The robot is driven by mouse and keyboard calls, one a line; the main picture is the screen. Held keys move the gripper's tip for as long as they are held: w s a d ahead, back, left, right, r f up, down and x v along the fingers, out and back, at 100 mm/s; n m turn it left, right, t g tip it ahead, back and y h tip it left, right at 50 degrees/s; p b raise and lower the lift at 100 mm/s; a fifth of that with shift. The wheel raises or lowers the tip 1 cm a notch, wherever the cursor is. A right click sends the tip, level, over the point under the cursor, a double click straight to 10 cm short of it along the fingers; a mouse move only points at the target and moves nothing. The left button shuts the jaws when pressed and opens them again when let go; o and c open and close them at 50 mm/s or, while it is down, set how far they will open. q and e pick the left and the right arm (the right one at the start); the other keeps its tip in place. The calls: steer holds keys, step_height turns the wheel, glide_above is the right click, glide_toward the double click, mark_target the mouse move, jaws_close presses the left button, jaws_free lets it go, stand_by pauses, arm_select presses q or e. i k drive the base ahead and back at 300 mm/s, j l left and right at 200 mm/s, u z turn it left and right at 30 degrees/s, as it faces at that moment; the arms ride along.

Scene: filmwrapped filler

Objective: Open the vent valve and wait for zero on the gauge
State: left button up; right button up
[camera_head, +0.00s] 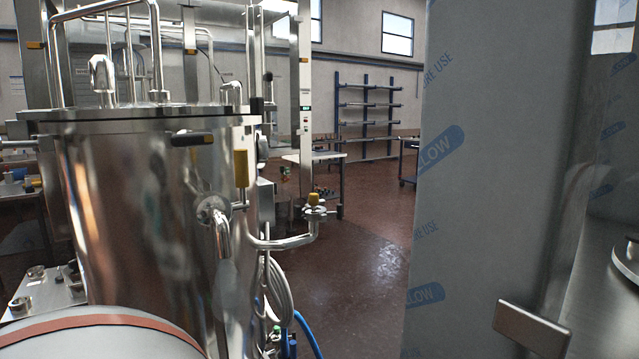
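A shiny steel tank (130,205) fills the left of the head view. Pipes rise from its lid. A yellow upright handle (241,168) stands on its right side, above a bent steel outlet pipe (285,241). A yellow knob (314,199) tops a fitting at that pipe's right end. A black-handled part (192,139) lies near the rim. I cannot tell which of these is the vent valve. No gauge face can be made out. Neither of my grippers is in view.
A tall film-wrapped grey panel (480,170) with blue print blocks the right side close by; a metal handle (531,330) sticks out low on it. A white hose (276,290) and blue hose (308,335) hang below the tank. Brown floor (365,245) is open between.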

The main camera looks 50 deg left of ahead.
mark_target(241, 156)
steer(key=i+z, duration=0.1)
steer(key=z, duration=0.7)
steer(key=i+j+z, duration=0.15)
steer(key=z, duration=8.15)
